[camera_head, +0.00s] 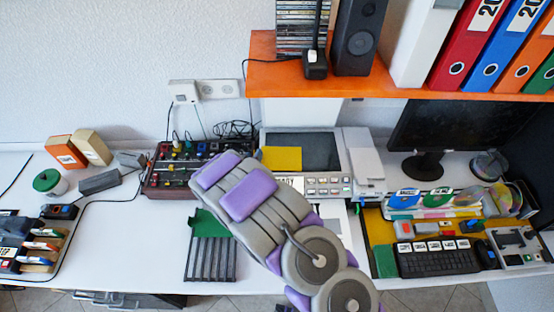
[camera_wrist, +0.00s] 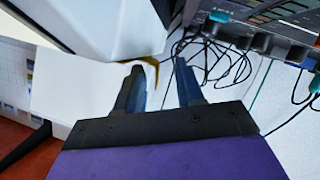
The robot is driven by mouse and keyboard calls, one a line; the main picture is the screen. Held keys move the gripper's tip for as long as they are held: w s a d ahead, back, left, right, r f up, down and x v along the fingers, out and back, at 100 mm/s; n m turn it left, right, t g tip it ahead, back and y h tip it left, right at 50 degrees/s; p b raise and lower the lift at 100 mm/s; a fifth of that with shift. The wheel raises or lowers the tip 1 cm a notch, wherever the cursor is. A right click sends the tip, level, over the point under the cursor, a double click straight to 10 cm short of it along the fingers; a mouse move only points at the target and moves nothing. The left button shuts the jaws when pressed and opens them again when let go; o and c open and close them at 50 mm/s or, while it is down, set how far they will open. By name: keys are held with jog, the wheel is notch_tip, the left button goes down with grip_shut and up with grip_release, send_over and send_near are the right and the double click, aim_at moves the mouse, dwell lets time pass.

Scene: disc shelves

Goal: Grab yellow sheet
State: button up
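The yellow sheet (camera_head: 281,158) lies on the left part of the grey-white printer-like device (camera_head: 322,184) in the head view. In the wrist view a thin yellow-brown curved edge (camera_wrist: 149,61), apparently the sheet's, shows at the device's white body. My gripper (camera_wrist: 160,66) has its two dark fingers apart. The yellow edge reaches by the left fingertip and partly into the gap; I cannot tell whether it touches. In the head view my purple and grey arm reaches up from the bottom, and the fingers are hidden behind it.
A dark red mixer console (camera_head: 190,168) with knobs and loose cables (camera_head: 232,129) stands left of the device. An orange shelf (camera_head: 400,82) with a speaker (camera_head: 356,38) and binders hangs above. A monitor (camera_head: 445,125) and keyboard (camera_head: 438,258) are at the right.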

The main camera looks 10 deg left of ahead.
jog(key=shift+w, duration=0.15)
jog(key=shift+d, duration=0.1)
grip_shut()
dwell(0.5)
